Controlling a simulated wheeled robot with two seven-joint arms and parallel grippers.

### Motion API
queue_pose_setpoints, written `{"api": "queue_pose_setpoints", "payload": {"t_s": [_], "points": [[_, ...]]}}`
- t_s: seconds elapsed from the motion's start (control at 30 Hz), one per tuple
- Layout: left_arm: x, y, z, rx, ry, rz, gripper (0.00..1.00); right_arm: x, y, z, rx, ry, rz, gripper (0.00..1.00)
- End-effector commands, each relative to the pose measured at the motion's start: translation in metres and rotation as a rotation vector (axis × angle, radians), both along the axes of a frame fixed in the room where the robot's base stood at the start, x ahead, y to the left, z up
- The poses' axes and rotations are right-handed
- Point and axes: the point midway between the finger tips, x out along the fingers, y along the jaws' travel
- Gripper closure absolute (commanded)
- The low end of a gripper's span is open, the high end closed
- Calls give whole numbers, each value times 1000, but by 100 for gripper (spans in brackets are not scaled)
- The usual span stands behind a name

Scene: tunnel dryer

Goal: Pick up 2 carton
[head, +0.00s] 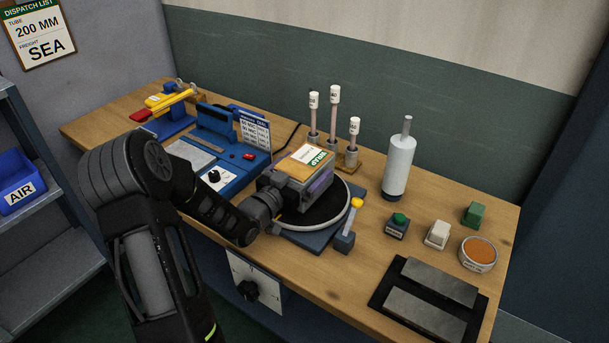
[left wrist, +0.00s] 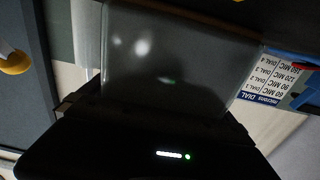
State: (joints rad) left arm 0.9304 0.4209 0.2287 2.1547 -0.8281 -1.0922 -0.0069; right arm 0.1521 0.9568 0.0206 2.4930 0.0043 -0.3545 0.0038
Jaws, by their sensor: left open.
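One carton (head: 306,162) shows in the head view, with a brown top and a green-and-white label. It is over the black round turntable (head: 337,207) on the bench. My left gripper (head: 296,192) reaches in from the left at the carton's near side and is open. Its fingers are hard to make out, and the carton's lower part is partly hidden. In the left wrist view a dark, glossy surface (left wrist: 175,60) fills the space right in front of the gripper; I cannot tell whether it touches. My right gripper is not in view.
A blue machine (head: 225,150) with a dial sheet stands left of the turntable. A yellow-knobbed lever (head: 356,203) is at its right. White-capped rods (head: 333,105) and a grey cylinder (head: 399,165) stand behind. A black plate (head: 428,300) lies front right.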

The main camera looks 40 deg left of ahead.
Motion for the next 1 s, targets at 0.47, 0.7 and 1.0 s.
{"api": "queue_pose_setpoints", "payload": {"t_s": [0.47,0.7,1.0], "points": [[0,0,0,0,0,0,7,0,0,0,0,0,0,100],[0,0,0,0,0,0,27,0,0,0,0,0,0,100],[0,0,0,0,0,0,52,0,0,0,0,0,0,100]]}}
